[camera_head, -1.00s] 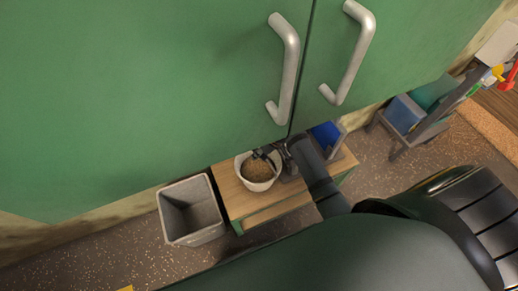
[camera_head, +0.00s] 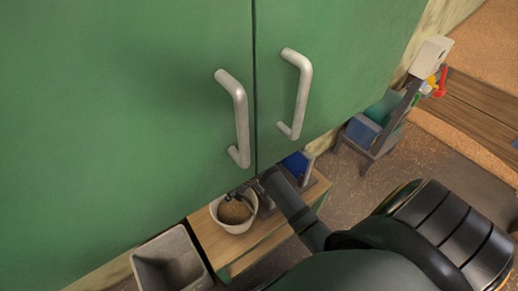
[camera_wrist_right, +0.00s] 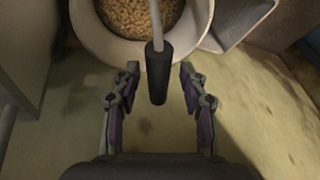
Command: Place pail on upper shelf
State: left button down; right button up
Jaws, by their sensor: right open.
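A pale pail (camera_head: 236,222) filled with brown grain stands on a low wooden stand (camera_head: 265,236) below the green cabinet. The wrist view shows its rim (camera_wrist_right: 205,22) and a handle with a black grip (camera_wrist_right: 157,75). No upper shelf shows. My left gripper is not in view.
The green cabinet (camera_head: 130,110) has two shut doors with metal handles (camera_head: 238,120) (camera_head: 300,95). A grey bin (camera_head: 170,262) stands left of the stand. A blue object (camera_head: 297,164) is behind my right arm. A small rack (camera_head: 372,135) stands to the right.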

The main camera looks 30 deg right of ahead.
jog(key=v, duration=0.4)
jog(key=shift+d+r+p, duration=0.1)
jog(key=shift+r+p, duration=0.25)
jog(key=s+d, duration=0.7)
jog(key=d, duration=0.2)
jog(key=shift+s+f+p, duration=0.3)
jog(key=shift+s+p, duration=0.05)
jog(key=shift+s, duration=0.05)
